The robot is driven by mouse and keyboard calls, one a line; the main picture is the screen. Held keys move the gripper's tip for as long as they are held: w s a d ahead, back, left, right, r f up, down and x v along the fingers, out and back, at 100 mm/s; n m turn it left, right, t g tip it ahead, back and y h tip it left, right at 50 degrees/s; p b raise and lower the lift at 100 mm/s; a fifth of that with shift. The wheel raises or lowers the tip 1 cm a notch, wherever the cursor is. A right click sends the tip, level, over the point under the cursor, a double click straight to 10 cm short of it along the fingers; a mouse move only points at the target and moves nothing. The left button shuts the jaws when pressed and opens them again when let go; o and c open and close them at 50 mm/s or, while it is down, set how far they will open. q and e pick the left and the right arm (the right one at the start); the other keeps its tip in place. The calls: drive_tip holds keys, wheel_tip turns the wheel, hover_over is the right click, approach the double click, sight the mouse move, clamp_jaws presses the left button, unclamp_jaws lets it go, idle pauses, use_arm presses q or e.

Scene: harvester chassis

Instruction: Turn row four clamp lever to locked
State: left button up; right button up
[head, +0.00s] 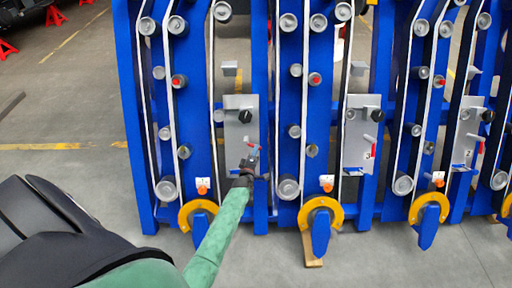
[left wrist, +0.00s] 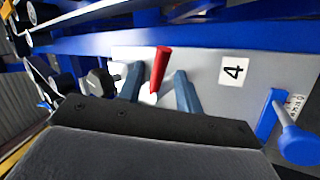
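The row four plate (head: 236,108) is the grey plate at the left of the blue chassis. In the left wrist view, this plate (left wrist: 212,65) carries a label with the number 4 (left wrist: 234,71). The red clamp lever (left wrist: 160,68) sticks out of it, slightly tilted in the picture. My left gripper (head: 253,154) is at the lower part of this plate. In the left wrist view, its two fingers (left wrist: 158,84) stand apart, one on each side of the red lever, with visible gaps. The lever's base is partly hidden by my gripper. My right gripper is not in view.
A dark knob (head: 245,116) sits above my gripper on the same plate. A blue handle (left wrist: 298,143) stands near the plate's right end in the left wrist view, by a small printed label. The row three plate (head: 356,130) is to the right. Open floor (head: 75,105) lies left.

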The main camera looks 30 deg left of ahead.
use_arm(q)
drive_tip(key=shift+x, duration=2)
clamp_jaws()
